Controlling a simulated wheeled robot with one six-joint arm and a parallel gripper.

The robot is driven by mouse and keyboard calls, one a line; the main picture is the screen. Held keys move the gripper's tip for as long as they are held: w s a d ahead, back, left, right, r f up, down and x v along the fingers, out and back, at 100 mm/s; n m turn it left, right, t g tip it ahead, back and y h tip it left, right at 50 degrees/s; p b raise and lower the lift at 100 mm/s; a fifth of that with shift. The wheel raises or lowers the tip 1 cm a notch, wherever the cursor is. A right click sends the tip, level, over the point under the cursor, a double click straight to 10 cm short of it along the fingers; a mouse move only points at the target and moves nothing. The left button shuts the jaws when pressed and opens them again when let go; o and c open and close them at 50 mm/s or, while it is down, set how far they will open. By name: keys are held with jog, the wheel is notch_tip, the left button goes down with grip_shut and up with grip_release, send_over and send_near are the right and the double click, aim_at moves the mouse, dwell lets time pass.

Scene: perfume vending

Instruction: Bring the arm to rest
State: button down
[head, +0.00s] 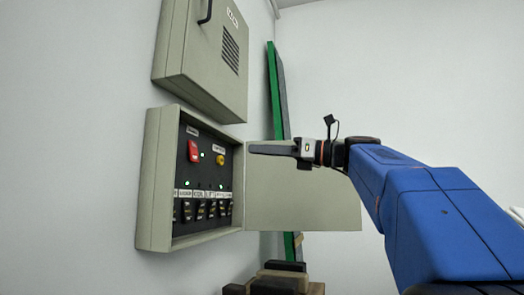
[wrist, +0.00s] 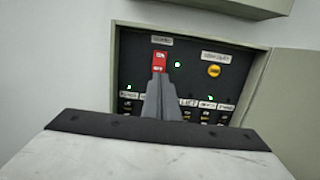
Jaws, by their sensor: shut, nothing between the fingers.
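My gripper (head: 252,149) is shut and empty at the end of my blue arm, which reaches in from the right in the head view. Its fingertips point left toward the open electrical box (head: 155,180) on the wall. In the wrist view, my gripper (wrist: 154,76) shows as shut grey fingers in front of the panel, just below the red switch (wrist: 160,61). Whether the fingertips touch the panel is hard to tell there; in the head view they appear apart from it. The red switch also shows in the head view (head: 194,151).
The box door (head: 300,200) stands open to the right, behind my gripper. A second, closed box (head: 205,60) hangs above. The panel has a yellow button (head: 220,160), lit green lamps and a row of black breakers (head: 210,210). Dark and wooden objects (head: 285,278) stand below.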

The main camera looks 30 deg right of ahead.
jog(key=shift+s, duration=0.1)
dwell(0.6)
jog(key=s+a+f+n+g+h, duration=0.1)
jog(key=a+f+n+g+h, duration=0.15)
jog(key=f, duration=0.85)
jog(key=s+a+f+n+g+h, duration=0.15)
jog(key=a+f+n, duration=0.25)
jog(key=f, duration=0.6)
jog(key=s+a+f+n+g+h, duration=0.1)
jog(key=s+a+f+n+h, duration=0.15)
jog(key=f, duration=0.85)
jog(key=s+d+f+n+g+h, duration=0.1)
jog(key=s+f+n, duration=0.4)
jog(key=f, duration=0.5)
jog(key=s+d+f+n+g+h, duration=0.1)
jog(key=s+f+n+h, duration=0.2)
jog(key=f, duration=0.8)
jog(key=s+d+f+n+g+h, duration=0.1)
jog(key=s+f+n+g+h, duration=0.1)
jog(key=s+f+n, duration=0.5)
notch_tip(320, 180, down, 4)
jog(key=n+h, duration=0.1)
jog(key=n, duration=0.2)
jog(key=shift+s+d, duration=0.4)
jog(key=shift+r, duration=0.2)
